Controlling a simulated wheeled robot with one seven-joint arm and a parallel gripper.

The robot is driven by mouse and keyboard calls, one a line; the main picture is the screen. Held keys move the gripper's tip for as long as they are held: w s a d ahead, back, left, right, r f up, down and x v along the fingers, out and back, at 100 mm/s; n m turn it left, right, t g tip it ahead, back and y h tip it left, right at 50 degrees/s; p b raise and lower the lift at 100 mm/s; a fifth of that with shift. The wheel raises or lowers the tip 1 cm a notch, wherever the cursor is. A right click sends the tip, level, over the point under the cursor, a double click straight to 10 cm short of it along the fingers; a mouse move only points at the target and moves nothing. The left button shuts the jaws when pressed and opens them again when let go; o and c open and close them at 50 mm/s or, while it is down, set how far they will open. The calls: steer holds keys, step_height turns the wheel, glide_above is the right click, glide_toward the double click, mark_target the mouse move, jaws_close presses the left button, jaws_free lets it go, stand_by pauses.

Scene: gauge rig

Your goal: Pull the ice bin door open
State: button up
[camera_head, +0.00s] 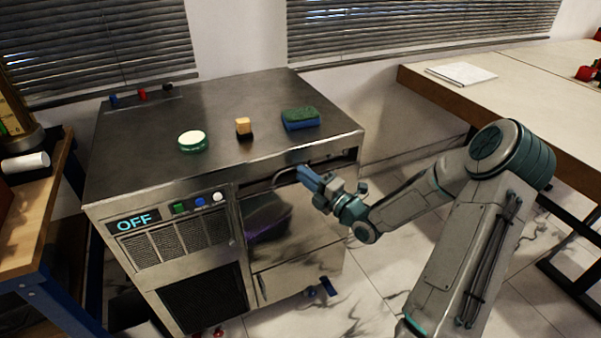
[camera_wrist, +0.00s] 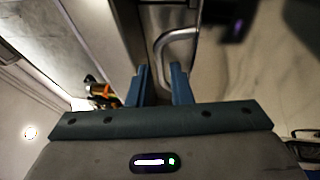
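The ice bin door (camera_head: 300,219) is the shiny steel panel on the right part of the machine's front. A curved metal handle (camera_head: 281,176) sits near its top edge. A dark gap shows above the door; I cannot tell whether it is ajar. My gripper (camera_head: 303,173) is at the right end of the handle, its blue fingers pointing at it. In the wrist view the fingers (camera_wrist: 160,72) stand apart, and the handle bar (camera_wrist: 176,38) bends down toward the space between their tips. I see no firm contact with the bar.
On top are a green-rimmed round tin (camera_head: 192,141), a small brush-like block (camera_head: 244,128) and a sponge (camera_head: 300,118). A wooden table (camera_head: 530,75) stands right.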

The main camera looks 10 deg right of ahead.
steer(key=shift+x, duration=1.05)
jaws_close()
steer(key=shift+s+f, duration=0.1)
steer(key=shift+s, duration=0.05)
